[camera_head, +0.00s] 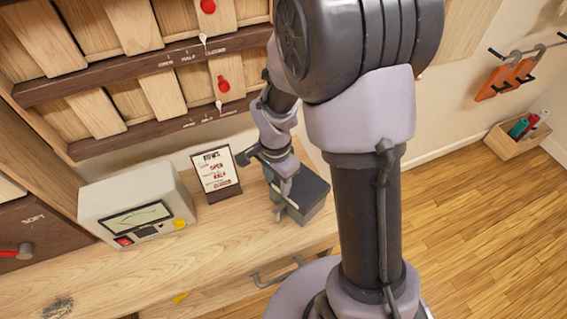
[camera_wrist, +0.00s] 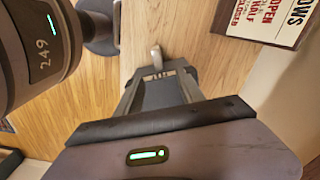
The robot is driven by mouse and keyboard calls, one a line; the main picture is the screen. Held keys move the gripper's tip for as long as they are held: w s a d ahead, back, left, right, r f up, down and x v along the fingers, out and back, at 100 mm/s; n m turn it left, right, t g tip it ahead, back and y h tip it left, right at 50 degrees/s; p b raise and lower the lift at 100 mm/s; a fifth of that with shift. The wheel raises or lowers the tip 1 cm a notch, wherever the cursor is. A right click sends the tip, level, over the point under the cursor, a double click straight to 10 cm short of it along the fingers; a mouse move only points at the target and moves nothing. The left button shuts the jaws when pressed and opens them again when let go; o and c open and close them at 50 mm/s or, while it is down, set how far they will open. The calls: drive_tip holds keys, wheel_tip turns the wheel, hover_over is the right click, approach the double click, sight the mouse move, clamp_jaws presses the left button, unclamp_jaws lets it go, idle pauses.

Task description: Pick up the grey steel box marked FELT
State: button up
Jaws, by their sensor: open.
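A dark grey box (camera_head: 316,192) sits on the wooden bench beside the card stand, partly hidden by my gripper. I cannot read a FELT mark on it. My gripper (camera_head: 284,196) is open at the left side of the box, low over its top; I cannot tell whether it touches. In the wrist view a dark grey surface (camera_wrist: 160,95), likely the box, shows just beyond the gripper body, with a small pale metal piece (camera_wrist: 155,55) past it.
A card stand (camera_head: 218,177) stands close left of the box, and a pale meter unit (camera_head: 135,205) stands farther left. Slatted wooden racks with red knobs (camera_head: 223,84) hang above. A bench-front handle (camera_head: 277,272) sticks out below. Bare bench top (camera_head: 215,243) lies in front.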

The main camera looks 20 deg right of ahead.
sight(280, 206)
wheel_tip(280, 206, down, 9)
drive_tip(key=shift+s+d+b, duration=0.1)
drive_tip(key=shift+d+b, duration=0.05)
drive_tip(key=shift+b, duration=1.1)
wheel_tip(280, 206, down, 6)
drive_tip(key=shift+s+d+r+b, duration=0.15)
drive_tip(key=shift+r+b, duration=0.05)
drive_tip(key=shift+b, duration=0.95)
drive_tip(key=shift+r, duration=0.1)
clamp_jaws()
